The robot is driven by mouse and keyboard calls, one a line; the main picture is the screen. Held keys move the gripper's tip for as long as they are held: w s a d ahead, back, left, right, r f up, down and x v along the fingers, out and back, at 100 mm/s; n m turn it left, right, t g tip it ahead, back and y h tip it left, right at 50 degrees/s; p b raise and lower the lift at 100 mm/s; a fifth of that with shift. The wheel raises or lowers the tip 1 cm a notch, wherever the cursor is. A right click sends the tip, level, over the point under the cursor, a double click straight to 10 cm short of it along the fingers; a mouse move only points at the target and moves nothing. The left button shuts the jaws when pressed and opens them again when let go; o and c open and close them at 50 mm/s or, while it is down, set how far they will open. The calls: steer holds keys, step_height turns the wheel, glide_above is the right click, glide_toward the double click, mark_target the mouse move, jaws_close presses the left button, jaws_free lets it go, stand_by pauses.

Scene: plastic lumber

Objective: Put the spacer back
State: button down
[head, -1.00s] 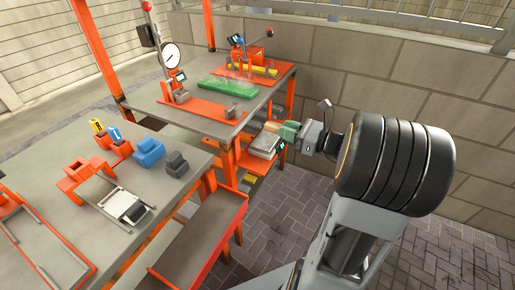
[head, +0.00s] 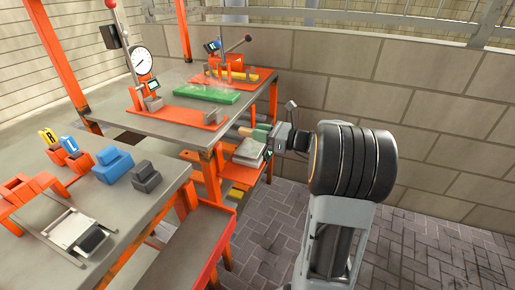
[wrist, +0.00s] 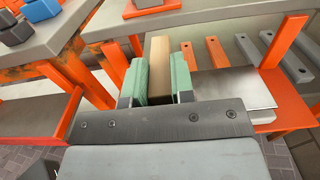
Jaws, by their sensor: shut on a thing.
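My gripper (wrist: 159,82) has green finger pads and is shut on a tan rectangular block, which looks like the spacer (wrist: 160,62). In the wrist view the block stands upright between the pads and reaches forward past them. In the head view my gripper (head: 262,134) is low at the right side of the far table, beside the orange-framed lower shelf (head: 236,172). The wrist view shows this shelf's orange rim (wrist: 287,125) under and to the right of the fingers. The block's lower end is hidden, so I cannot tell whether it touches anything.
An orange post (wrist: 283,42) rises at right. The far table (head: 185,128) carries a dial gauge (head: 140,62) and green slab (head: 206,92). Paved floor (head: 285,225) is open at right.

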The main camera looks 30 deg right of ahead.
mark_target(258, 149)
steer(key=shift+w+f+b, duration=0.35)
steer(key=shift+w+f, duration=0.55)
steer(key=shift+f, duration=0.3)
steer(key=shift+w+f+b, duration=0.1)
steer(key=shift+f+b, duration=0.4)
steer(key=shift+f, duration=1)
steer(key=shift+f, duration=0.1)
steer(key=shift+f, duration=0.15)
steer(key=c, duration=1)
jaws_free()
